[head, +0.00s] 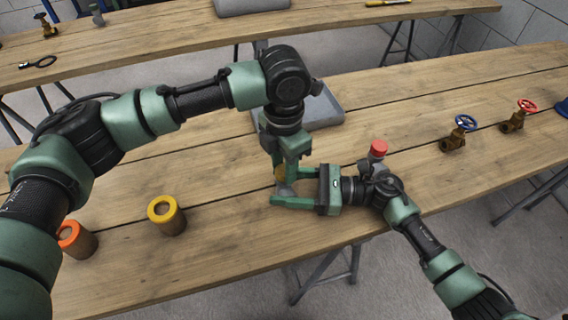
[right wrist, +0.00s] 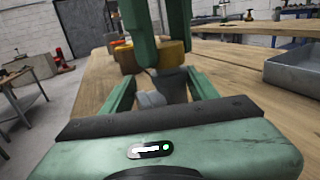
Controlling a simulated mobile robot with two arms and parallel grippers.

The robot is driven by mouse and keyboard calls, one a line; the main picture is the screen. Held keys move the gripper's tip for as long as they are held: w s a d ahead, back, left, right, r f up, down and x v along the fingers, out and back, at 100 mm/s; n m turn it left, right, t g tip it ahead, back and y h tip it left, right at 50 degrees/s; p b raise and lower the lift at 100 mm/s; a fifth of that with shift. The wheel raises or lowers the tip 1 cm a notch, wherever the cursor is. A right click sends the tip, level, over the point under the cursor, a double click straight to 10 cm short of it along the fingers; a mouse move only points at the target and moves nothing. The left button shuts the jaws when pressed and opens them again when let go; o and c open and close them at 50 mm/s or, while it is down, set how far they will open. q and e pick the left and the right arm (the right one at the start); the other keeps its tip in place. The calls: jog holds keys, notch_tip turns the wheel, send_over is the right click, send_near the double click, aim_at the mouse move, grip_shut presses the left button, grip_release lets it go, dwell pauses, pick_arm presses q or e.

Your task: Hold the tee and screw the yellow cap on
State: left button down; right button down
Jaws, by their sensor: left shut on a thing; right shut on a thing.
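In the head view my left gripper (head: 283,168) reaches down from above, shut on the yellow cap (head: 280,175), which is mostly hidden by its fingers. The cap shows as a brass-yellow piece in the right wrist view (right wrist: 173,52), between the left fingers (right wrist: 158,40). My right gripper (head: 280,186) lies low over the bench, shut on the grey tee (head: 285,190). The tee shows better in the right wrist view (right wrist: 170,82), directly below the cap. Whether cap and tee touch, or any thread is engaged, I cannot tell.
The wooden bench (head: 230,222) holds a yellow-rimmed cup (head: 167,216) and an orange-rimmed cup (head: 76,239) at left. A grey tray (head: 322,112) sits behind my grippers. A red-capped fitting (head: 378,150) stands near my right wrist. Blue (head: 459,133) and red (head: 518,116) valves stand right.

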pick_arm(q)
jog(key=c, duration=1)
grip_release()
jog(key=shift+o, duration=0.2)
jog(key=shift+r, duration=2.3)
jog(key=shift+c, duration=0.5)
